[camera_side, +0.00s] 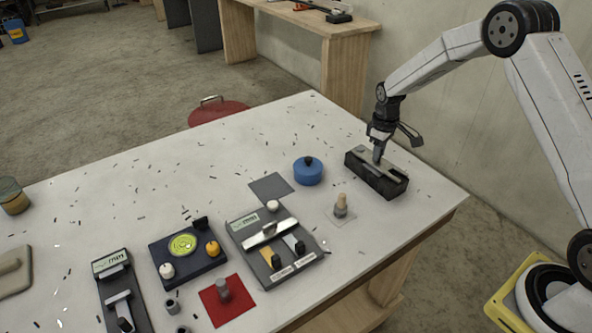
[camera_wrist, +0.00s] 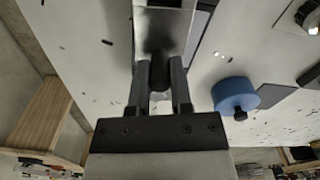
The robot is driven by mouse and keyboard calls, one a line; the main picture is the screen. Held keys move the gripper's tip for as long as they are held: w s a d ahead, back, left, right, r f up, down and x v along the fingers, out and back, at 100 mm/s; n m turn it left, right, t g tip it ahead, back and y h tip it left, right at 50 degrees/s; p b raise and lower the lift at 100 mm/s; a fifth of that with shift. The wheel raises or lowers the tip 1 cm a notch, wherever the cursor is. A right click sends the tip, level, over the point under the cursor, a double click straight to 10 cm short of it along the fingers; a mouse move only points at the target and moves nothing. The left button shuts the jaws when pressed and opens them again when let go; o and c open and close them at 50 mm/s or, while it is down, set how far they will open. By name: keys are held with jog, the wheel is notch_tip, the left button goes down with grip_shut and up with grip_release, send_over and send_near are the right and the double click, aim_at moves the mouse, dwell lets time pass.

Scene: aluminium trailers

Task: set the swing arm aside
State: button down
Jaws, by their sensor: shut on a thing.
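My gripper (camera_side: 377,156) points down at the right end of the table, over a long dark block (camera_side: 388,187). In the wrist view my gripper (camera_wrist: 159,68) has its fingers closed around a dark knob on a grey metal plate (camera_wrist: 165,22). I take this plate to be the swing arm; it also shows in the side view as a flat grey bar (camera_side: 391,169) along the top of the block. The fingers partly hide the knob. I cannot tell whether the plate touches the block or hangs just above it.
A blue round pot (camera_side: 308,172) stands left of the block, beside a grey square (camera_side: 270,188). A peg (camera_side: 341,206) stands in front. Fixture boards (camera_side: 265,262) and a red mat (camera_side: 238,309) fill the near table.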

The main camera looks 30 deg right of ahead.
jog(key=d+n, duration=0.2)
jog(key=n, duration=0.1)
jog(key=shift+w+n, duration=0.25)
jog(key=shift+n, duration=0.05)
jog(key=d+n, duration=0.1)
jog(key=n, duration=0.1)
jog(key=w+n, duration=0.1)
jog(key=shift+d+n, duration=0.4)
jog(key=w+n, duration=0.1)
jog(key=d+n, duration=0.1)
jog(key=n, duration=0.1)
jog(key=shift+w+d+n, duration=0.1)
jog(key=shift+w+n, duration=0.2)
jog(key=shift+w, duration=0.05)
jog(key=shift+w+d+n, duration=0.2)
jog(key=shift+w+n, duration=0.3)
jog(key=shift+n, duration=0.5)
jog(key=shift+w+d+n, duration=0.15)
jog(key=shift+w+n, duration=0.35)
jog(key=shift+n, duration=0.5)
jog(key=c, duration=0.5)
grip_release()
jog(key=shift+c, duration=0.2)
jog(key=shift+r, duration=0.15)
